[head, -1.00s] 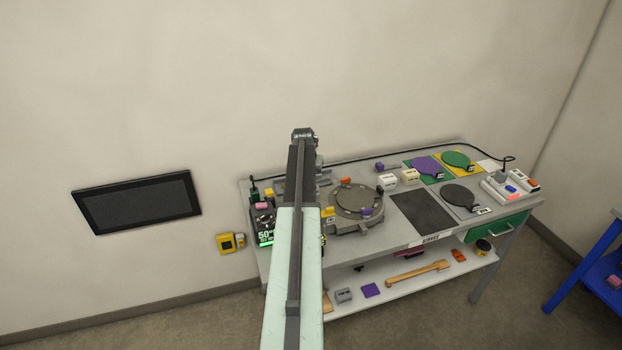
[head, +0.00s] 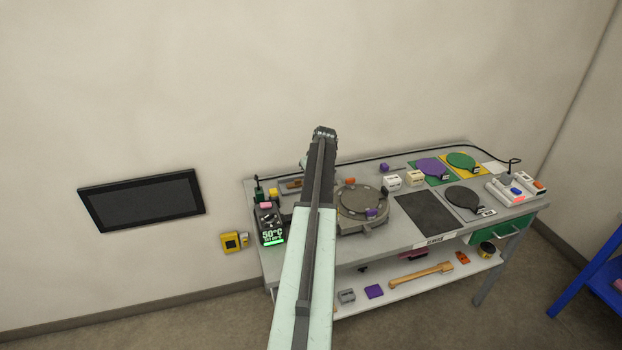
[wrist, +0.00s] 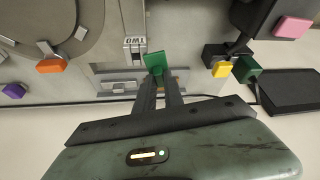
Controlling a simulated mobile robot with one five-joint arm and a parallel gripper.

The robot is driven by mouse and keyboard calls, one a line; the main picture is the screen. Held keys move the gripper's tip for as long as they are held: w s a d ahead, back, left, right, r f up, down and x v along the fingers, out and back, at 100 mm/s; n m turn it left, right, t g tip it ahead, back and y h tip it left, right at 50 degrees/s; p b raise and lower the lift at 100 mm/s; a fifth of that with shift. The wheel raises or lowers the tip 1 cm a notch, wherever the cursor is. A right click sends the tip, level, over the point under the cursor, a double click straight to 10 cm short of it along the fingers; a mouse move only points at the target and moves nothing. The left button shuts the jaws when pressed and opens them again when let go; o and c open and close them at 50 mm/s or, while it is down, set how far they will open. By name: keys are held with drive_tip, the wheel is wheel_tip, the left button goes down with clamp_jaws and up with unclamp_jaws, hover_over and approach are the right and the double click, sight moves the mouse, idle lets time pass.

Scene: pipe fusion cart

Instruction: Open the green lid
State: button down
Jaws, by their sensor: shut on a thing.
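My gripper (wrist: 160,80) is in the wrist view, its two fingers close together on a small green piece (wrist: 154,62). This green piece appears to be the handle of the green lid; how it joins the lid is hidden. My arm hides the gripper and the green piece there.
A white block marked TWO (wrist: 135,48) is beside the green piece. A round grey fixture (head: 361,203) stands right of my arm. A black unit (wrist: 229,52) with yellow and green parts is at right in the wrist view. A dark mat (head: 426,218) lies bare.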

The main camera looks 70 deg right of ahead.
drive_tip(key=shift+s+a+n, duration=0.1)
drive_tip(key=shift+n, duration=0.2)
drive_tip(key=c, duration=1.4)
unclamp_jaws()
drive_tip(key=shift+c, duration=0.2)
drive_tip(key=p+v, duration=0.7)
drive_tip(key=shift+r, duration=0.35)
drive_tip(key=shift+s, duration=0.15)
